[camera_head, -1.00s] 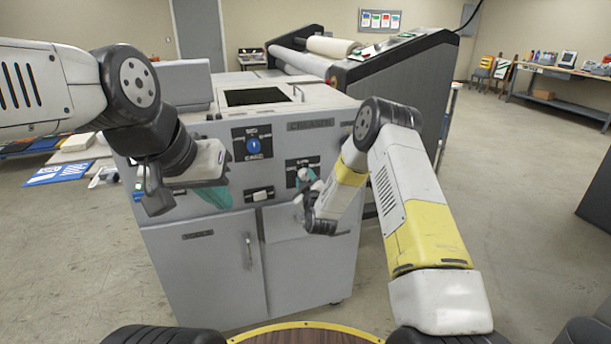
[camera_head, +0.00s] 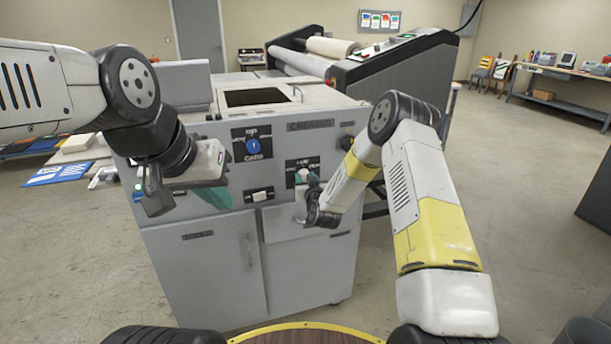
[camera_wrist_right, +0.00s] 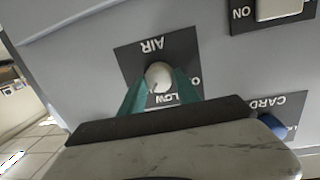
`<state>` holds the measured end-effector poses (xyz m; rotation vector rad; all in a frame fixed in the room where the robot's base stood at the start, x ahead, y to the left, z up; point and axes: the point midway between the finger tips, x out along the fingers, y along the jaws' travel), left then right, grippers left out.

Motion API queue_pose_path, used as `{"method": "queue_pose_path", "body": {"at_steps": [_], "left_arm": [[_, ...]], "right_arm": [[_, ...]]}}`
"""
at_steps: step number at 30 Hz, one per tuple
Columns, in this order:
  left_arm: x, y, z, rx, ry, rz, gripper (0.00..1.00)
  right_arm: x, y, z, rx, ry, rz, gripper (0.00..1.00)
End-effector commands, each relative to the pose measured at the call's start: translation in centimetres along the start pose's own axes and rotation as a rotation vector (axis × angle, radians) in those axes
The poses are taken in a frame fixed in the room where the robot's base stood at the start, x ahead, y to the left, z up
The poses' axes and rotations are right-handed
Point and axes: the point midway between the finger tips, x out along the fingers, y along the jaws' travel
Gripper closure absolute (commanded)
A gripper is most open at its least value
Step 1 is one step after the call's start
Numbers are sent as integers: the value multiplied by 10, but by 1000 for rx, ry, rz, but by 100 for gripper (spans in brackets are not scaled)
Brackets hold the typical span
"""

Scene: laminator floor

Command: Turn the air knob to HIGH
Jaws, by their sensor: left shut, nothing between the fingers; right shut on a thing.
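The air knob (camera_wrist_right: 159,76) is a small, round, pale grey knob on a dark plate marked AIR. It shows upside down in the right wrist view, and its setting is not clear. The word LOW shows beside it, near my gripper. In the head view the knob (camera_head: 304,174) is on the front of the grey creaser cabinet (camera_head: 290,255). My right gripper (camera_wrist_right: 160,82) has its teal fingers on both sides of the knob and is shut on it. My left gripper (camera_head: 222,197) is shut and empty in front of the cabinet's left part.
A blue card knob (camera_head: 253,146) sits on a dark plate up and left of the air knob. A white switch (camera_head: 260,195) is below it. A large roller machine (camera_head: 400,75) stands behind. A bench (camera_head: 560,75) is at the far right; the floor between is clear.

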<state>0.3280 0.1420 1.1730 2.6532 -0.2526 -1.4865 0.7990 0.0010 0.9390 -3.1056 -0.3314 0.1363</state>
Motion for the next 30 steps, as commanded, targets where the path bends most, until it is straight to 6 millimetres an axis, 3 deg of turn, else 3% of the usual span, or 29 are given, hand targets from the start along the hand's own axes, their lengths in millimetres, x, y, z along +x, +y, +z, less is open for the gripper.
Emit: {"method": "queue_pose_path", "body": {"at_steps": [12,30], "left_arm": [[0,0,0,0,0,0,100],[0,0,0,0,0,0,100]], "right_arm": [[0,3,0,273,-30,-20,100],[0,2,0,356,-39,-29,100]]}}
